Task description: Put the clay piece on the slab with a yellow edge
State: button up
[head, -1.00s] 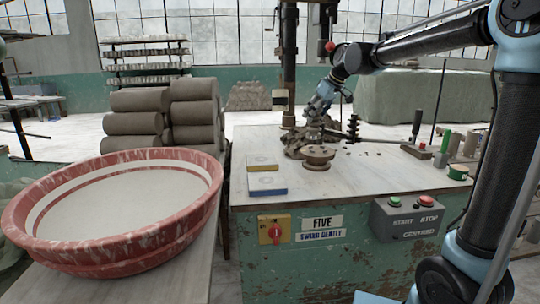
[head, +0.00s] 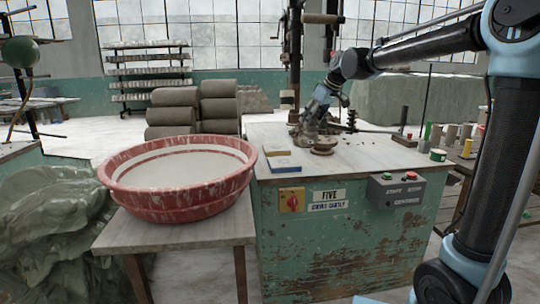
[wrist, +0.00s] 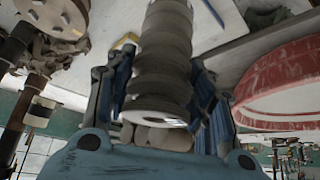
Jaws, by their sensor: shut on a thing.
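My gripper (head: 309,124) is low over the back of the green-sided table in the head view. In the wrist view its blue-sided fingers (wrist: 160,95) are shut on a grey, ribbed, roughly cylindrical clay piece (wrist: 165,50). In the head view the piece is hard to separate from the clay around it. The slab with a yellow edge (head: 277,150) lies flat on the table, in front and left of my gripper. Its yellow edge partly shows in the wrist view (wrist: 126,40), behind the held piece.
A blue-edged slab (head: 283,165) lies just in front of the yellow-edged one. A round disc (head: 322,150) stands right of them. A red basin (head: 180,200) sits on a lower table at left. A dark upright press column (head: 296,60) rises behind.

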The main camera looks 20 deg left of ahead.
aim_at(276, 147)
jog(key=z, duration=0.1)
jog(key=k, duration=0.1)
jog(key=z, duration=1.35)
jog(key=i, duration=0.45)
jog(key=u, duration=2.1)
jog(key=i, duration=0.85)
